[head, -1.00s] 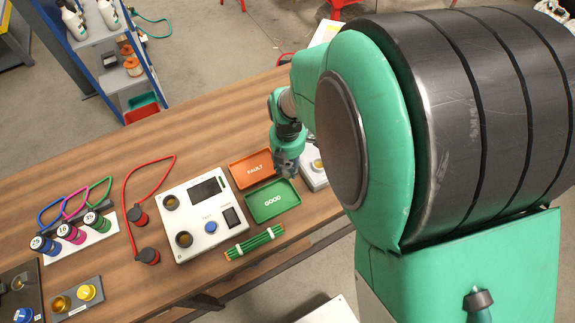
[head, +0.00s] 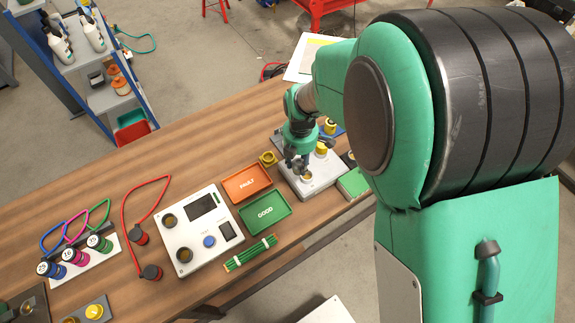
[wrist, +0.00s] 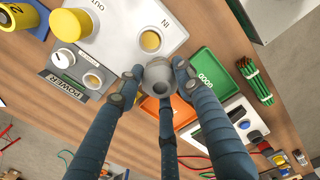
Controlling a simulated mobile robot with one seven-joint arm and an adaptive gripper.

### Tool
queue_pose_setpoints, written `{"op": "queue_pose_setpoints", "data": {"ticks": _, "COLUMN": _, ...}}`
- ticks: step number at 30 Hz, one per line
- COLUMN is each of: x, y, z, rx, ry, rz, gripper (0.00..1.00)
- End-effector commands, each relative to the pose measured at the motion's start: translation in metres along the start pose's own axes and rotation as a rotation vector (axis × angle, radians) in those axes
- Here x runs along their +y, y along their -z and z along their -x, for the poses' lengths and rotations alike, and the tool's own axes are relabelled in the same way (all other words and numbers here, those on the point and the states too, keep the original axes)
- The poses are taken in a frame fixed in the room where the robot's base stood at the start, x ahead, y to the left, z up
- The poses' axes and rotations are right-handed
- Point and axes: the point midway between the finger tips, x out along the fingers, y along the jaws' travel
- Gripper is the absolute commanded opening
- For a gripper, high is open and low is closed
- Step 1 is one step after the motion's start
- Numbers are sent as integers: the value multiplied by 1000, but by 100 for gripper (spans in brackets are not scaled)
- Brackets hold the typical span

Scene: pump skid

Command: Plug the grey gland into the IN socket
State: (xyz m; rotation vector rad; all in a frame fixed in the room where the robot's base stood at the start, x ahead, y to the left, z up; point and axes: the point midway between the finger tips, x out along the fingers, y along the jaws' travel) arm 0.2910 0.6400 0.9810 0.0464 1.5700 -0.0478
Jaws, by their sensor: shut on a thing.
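My gripper (wrist: 157,78) is shut on the grey gland (wrist: 157,72), a round grey piece with a hole in its end, seen between the fingers in the wrist view. The IN socket (wrist: 150,40) is a brass-coloured ring in the white box (wrist: 118,28), just beyond the gland in that picture. The gland appears apart from it; its height above the box is hard to tell. In the head view my gripper (head: 298,163) is over the white box (head: 322,172), close to the IN socket (head: 306,176). The gland is hard to make out there.
A yellow cap (wrist: 71,22) stands at OUT on the same box. A grey POWER unit (wrist: 76,74) is beside it. The orange FAULT tray (head: 247,183) and green GOOD tray (head: 265,211) lie left of the box. A yellow ring piece (head: 267,158) stands nearby.

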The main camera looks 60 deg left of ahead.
Motion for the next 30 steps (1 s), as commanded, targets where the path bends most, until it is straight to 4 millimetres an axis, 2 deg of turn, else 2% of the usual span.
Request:
{"op": "queue_pose_setpoints", "data": {"ticks": 1, "x": -2, "y": -7, "z": 11, "rx": 0, "ry": 1, "rz": -22, "gripper": 0}}
{"op": "queue_pose_setpoints", "data": {"ticks": 3, "x": -3, "y": -15, "z": 17, "rx": 0, "ry": 1, "rz": -49, "gripper": 0}}
{"op": "queue_pose_setpoints", "data": {"ticks": 10, "x": -7, "y": -31, "z": 27, "rx": 0, "ry": 2, "rz": -104, "gripper": 0}}
{"op": "queue_pose_setpoints", "data": {"ticks": 30, "x": -8, "y": -34, "z": 25, "rx": 0, "ry": 2, "rz": -115, "gripper": 0}}
